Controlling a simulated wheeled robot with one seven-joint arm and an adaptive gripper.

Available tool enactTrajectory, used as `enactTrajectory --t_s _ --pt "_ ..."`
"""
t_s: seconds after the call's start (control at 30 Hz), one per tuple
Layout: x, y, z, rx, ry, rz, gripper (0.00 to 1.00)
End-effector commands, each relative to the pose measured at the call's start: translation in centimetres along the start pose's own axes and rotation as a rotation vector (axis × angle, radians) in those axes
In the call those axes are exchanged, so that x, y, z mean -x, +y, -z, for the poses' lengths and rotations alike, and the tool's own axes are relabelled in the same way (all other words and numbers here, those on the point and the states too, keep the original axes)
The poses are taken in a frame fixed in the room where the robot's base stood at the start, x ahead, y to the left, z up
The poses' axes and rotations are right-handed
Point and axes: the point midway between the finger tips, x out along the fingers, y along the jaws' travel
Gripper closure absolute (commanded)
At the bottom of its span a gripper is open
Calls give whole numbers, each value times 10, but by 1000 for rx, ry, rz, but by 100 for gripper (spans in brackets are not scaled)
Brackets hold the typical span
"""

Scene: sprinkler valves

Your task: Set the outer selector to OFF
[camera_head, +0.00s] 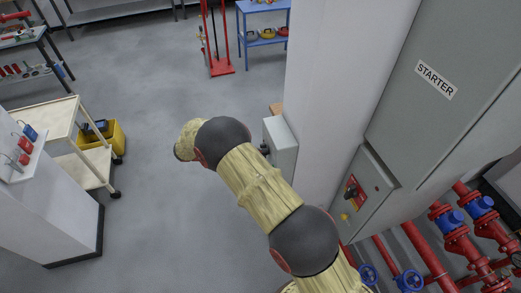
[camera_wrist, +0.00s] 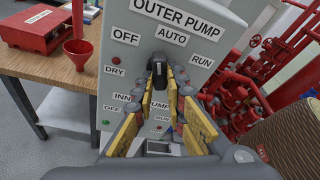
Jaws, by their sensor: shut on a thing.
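The outer selector (camera_wrist: 158,72) is a black knob on the grey pump panel (camera_wrist: 203,30), under the OUTER PUMP label (camera_wrist: 163,17). Its handle stands roughly upright, toward the AUTO label (camera_wrist: 172,36). The OFF label (camera_wrist: 125,36) is to its upper left and RUN (camera_wrist: 202,60) to its right. My gripper (camera_wrist: 160,86) has its yellow-padded fingers on either side of the knob and is shut on it. The fingers hide the knob's lower part and much of the inner pump labels below. In the head view my arm hides the gripper.
A wooden table (camera_wrist: 62,72) with a red funnel (camera_wrist: 78,50) stands left of the panel. Red pipework (camera_wrist: 265,65) is at right. In the head view, a white pillar (camera_head: 335,80) and a grey STARTER cabinet (camera_head: 440,60) stand right of my arm. Open floor (camera_head: 165,75) lies left.

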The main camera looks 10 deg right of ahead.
Motion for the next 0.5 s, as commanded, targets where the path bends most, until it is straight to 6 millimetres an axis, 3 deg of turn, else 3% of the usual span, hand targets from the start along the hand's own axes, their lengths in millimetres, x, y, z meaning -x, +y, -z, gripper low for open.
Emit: enactTrajectory --t_s 0.5 --pt "0 0 2 74 1 24 100"
